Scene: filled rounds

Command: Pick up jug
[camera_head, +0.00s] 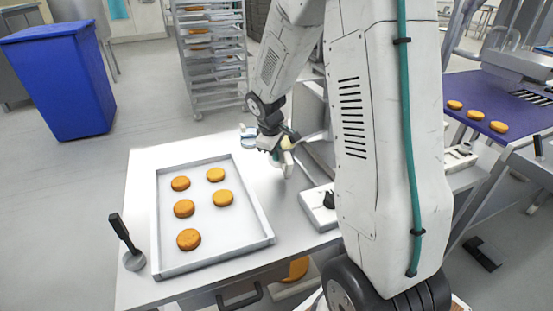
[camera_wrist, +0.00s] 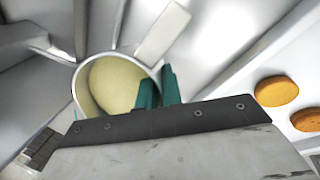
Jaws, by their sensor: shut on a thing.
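The jug (camera_wrist: 88,88) is a white round vessel with pale cream contents, seen from above in the wrist view. My gripper (camera_wrist: 158,90) has teal fingers shut at the right side of its rim. In the head view my gripper (camera_head: 279,153) is low over the back right of the white table, with the pale jug (camera_head: 287,165) at its fingers. My arm hides part of the jug there. I cannot tell whether its base touches the table.
A shallow tray (camera_head: 264,226) with several orange rounds lies on the table (camera_head: 138,190). A black-handled tool (camera_head: 122,232) stands at its left. A white device (camera_head: 318,207) is right of the tray. A purple belt (camera_head: 485,92) carries more rounds. A blue bin (camera_head: 62,80) stands behind.

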